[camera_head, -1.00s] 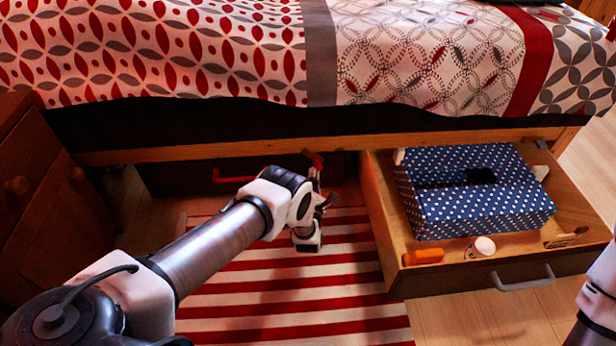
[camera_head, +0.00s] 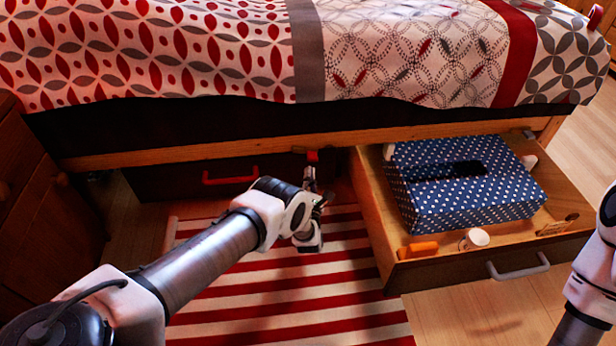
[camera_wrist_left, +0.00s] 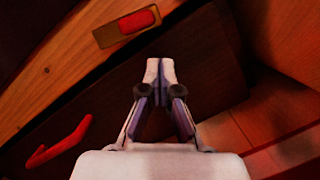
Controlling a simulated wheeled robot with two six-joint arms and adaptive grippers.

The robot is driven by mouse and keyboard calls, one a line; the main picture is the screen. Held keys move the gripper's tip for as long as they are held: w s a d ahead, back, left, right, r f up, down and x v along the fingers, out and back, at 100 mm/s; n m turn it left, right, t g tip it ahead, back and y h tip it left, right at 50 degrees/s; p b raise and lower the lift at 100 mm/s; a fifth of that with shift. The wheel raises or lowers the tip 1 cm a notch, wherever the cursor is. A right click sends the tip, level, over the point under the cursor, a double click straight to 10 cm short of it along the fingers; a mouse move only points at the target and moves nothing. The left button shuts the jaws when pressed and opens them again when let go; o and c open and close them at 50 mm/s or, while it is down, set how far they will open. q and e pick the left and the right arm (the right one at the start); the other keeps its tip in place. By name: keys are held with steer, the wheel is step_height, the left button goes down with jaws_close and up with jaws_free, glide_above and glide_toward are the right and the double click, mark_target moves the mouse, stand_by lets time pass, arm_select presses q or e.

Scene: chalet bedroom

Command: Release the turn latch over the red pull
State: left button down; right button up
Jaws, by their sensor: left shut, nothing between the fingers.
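The turn latch (camera_head: 312,157) shows as a small red piece on the wooden bed rail, just beyond my left gripper (camera_head: 311,182). In the left wrist view the latch (camera_wrist_left: 127,25) is a tan bar with a red face, lying roughly along the rail. The red pull (camera_head: 230,178) is on the dark drawer front under the rail, left of the gripper; it also shows in the left wrist view (camera_wrist_left: 58,142). My left gripper is shut and empty, its fingertips (camera_wrist_left: 160,70) in front of the dark drawer front, apart from the latch. My right gripper is out of view.
An open wooden drawer (camera_head: 440,268) stands out at the right, holding a blue dotted box (camera_head: 460,205), an orange item (camera_head: 418,249) and a white cup (camera_head: 476,238). A wooden cabinet (camera_head: 45,215) stands at the left. The striped rug (camera_head: 290,300) is clear.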

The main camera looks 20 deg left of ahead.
arm_select(q)
steer(key=f+p+v, duration=0.1)
steer(key=p+v, duration=0.3)
steer(key=v, duration=0.6)
steer(key=shift+d+f+p, duration=0.25)
steer(key=shift+f+p, duration=0.1)
steer(key=shift+p, duration=0.05)
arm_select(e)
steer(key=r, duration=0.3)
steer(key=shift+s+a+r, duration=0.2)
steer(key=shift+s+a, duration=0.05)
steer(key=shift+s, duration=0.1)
arm_select(q)
steer(key=shift+w, duration=0.2)
